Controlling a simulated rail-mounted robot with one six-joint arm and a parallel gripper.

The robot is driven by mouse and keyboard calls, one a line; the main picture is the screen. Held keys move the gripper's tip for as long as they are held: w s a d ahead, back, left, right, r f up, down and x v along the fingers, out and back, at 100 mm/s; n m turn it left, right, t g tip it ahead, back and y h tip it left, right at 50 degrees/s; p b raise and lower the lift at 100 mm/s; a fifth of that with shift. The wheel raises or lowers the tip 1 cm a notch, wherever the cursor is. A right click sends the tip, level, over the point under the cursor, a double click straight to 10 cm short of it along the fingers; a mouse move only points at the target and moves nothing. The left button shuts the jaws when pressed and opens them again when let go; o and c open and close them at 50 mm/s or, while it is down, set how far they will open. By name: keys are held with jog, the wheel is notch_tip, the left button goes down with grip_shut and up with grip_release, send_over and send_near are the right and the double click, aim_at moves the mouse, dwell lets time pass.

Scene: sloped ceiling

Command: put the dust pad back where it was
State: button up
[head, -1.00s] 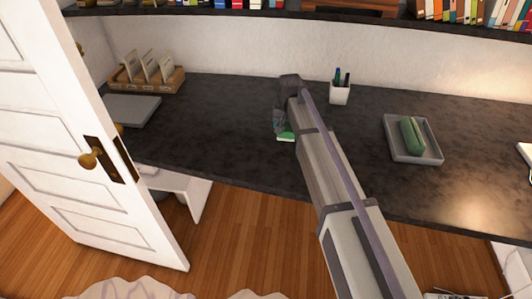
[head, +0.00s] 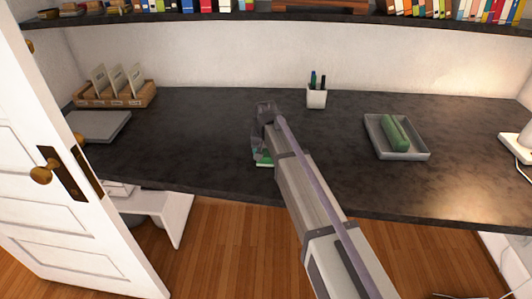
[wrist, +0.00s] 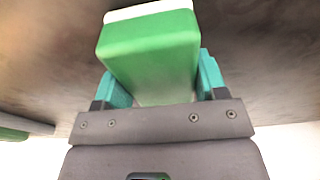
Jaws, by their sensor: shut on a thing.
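The dust pad, a green block with a white face, is in my gripper; it shows large in the wrist view (wrist: 150,48) between the teal fingers. In the head view only a small green and white part of the dust pad (head: 264,163) shows below my gripper (head: 259,150). My gripper is shut on the pad, over the dark desk left of the middle. Whether the pad touches the desk cannot be told. A grey tray (head: 414,155) on the right of the desk holds another green block (head: 395,132).
A white pen cup (head: 316,98) stands behind my gripper. A card box (head: 115,95) and a grey flat slab (head: 100,126) are at the left, near the open door (head: 70,230). A shelf of books runs above. The desk (head: 200,140) is clear between slab and gripper.

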aim_at(266, 152)
jog(key=o, duration=1.1)
jog(key=shift+f, duration=0.1)
jog(key=shift+o, duration=0.2)
notch_tip(266, 152, up, 13)
jog(key=s+p, duration=0.2)
jog(key=p, duration=1.1)
jog(key=s+d+g, duration=0.1)
jog(key=s+d, duration=0.9)
jog(key=s, duration=0.3)
jog(key=s+d+f, duration=0.1)
jog(key=s+d, duration=1)
jog(key=s, duration=0.2)
jog(key=shift+s+d+g+b, duration=0.25)
jog(key=shift+s+g+b, duration=0.1)
jog(key=shift+g+b, duration=0.05)
